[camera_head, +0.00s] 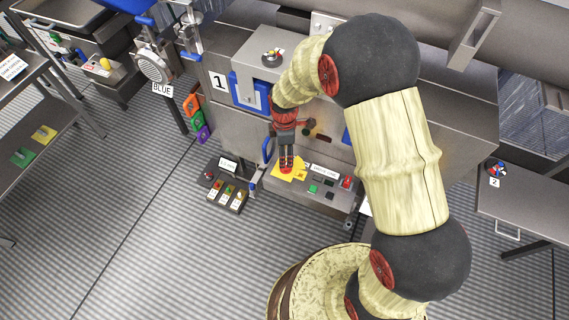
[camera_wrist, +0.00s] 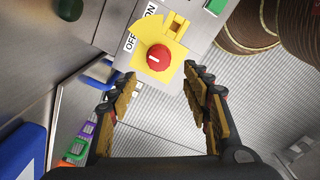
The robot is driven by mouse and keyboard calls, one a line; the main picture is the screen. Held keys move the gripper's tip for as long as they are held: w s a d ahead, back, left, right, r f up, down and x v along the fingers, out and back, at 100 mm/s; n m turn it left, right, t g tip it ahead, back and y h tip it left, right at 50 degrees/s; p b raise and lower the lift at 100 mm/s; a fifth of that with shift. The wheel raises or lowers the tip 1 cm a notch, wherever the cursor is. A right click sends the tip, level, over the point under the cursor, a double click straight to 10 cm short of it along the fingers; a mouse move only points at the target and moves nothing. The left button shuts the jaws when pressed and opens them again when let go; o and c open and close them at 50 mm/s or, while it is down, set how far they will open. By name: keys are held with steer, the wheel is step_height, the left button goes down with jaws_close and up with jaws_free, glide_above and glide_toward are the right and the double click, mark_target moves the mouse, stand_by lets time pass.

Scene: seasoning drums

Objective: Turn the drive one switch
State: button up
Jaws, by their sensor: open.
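The drive switch is a red round knob (camera_wrist: 158,57) with a short pale mark on a yellow plate (camera_wrist: 172,80). OFF and ON labels (camera_wrist: 130,42) sit beside it in the wrist view; which one the mark points to is unclear. In the head view the yellow plate (camera_head: 279,174) is on the left of the control panel, and my gripper mostly covers the knob. My gripper (camera_wrist: 160,75) is open, its fingers spread to either side of the knob. It also shows in the head view (camera_head: 286,162), pointing down over the plate. Contact with the knob cannot be made out.
The control panel (camera_head: 336,202) has green, black and red buttons right of the switch. A smaller box with coloured controls (camera_head: 228,191) is to its left. A blue handle (camera_head: 268,149) is close left of my gripper. Open floor (camera_head: 150,240) lies front left.

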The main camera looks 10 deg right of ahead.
mark_target(294, 163)
steer(key=shift+f+n, duration=0.1)
steer(key=shift+n, duration=0.4)
step_height(294, 163, down, 8)
steer(key=b, duration=0.3)
steer(key=shift+w, duration=0.1)
steer(key=shift+r, duration=0.2)
steer(key=shift+c, duration=0.5)
steer(key=c, duration=1.1)
jaws_close()
